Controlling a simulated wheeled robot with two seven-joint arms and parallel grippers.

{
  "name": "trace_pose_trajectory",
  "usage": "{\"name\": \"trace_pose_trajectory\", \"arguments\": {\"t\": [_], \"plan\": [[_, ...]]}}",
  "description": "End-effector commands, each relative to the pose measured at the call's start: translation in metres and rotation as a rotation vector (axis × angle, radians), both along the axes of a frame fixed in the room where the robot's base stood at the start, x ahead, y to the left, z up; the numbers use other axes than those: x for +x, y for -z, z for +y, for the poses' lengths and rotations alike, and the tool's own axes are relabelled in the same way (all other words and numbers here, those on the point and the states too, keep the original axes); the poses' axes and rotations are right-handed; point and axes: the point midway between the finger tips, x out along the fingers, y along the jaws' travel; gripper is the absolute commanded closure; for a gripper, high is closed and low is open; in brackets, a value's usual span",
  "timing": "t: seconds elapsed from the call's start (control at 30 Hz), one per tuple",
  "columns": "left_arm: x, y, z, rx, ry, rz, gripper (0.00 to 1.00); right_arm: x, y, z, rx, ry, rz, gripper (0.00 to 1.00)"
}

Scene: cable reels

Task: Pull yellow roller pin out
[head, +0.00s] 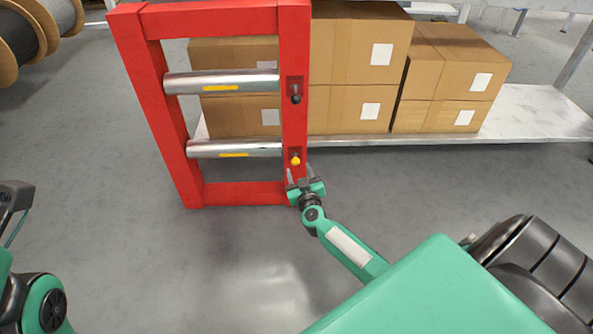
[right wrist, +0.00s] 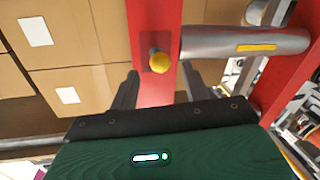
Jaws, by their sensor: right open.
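The yellow roller pin (head: 295,161) sticks out of the right post of the red frame (head: 154,90), at the right end of the lower steel roller (head: 235,149). In the right wrist view the yellow pin (right wrist: 159,61) shows its round knob on the red post, ahead of my fingers. My right gripper (head: 303,178) is open and empty just below the pin, apart from it; its two fingers (right wrist: 155,90) stand either side of the post in that view. Of my left arm only parts show at the left edge; its gripper is not clearly seen.
A dark pin (head: 295,92) sits at the upper roller (head: 221,81). Cardboard boxes (head: 345,60) stand on a low white shelf (head: 540,112) behind the frame. Cable reels (head: 38,35) are at the upper left. The grey floor in front is clear.

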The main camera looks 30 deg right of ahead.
Motion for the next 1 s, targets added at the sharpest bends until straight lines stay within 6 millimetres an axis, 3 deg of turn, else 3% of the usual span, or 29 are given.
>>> {"name": "trace_pose_trajectory", "arguments": {"t": [0.23,0.63,0.67,0.9,1.0], "plan": [[-0.003,-0.002,0.004,-0.023,0.005,-0.023,0.42,0.029,0.002,-0.011,0.0,0.0,-0.001,0.52],[-0.003,-0.006,0.004,-0.027,0.007,-0.025,0.42,0.036,0.0,-0.013,0.0,0.0,0.0,0.52],[-0.003,-0.006,0.004,-0.027,0.007,-0.025,0.42,0.036,0.0,-0.013,0.0,0.0,0.0,0.54],[-0.003,-0.006,0.004,-0.028,0.006,-0.023,0.42,0.035,0.0,-0.013,0.0,-0.001,0.0,1.0],[-0.003,-0.006,0.004,-0.028,0.006,-0.024,0.42,0.035,0.0,-0.013,0.0,-0.001,0.0,1.0]]}}
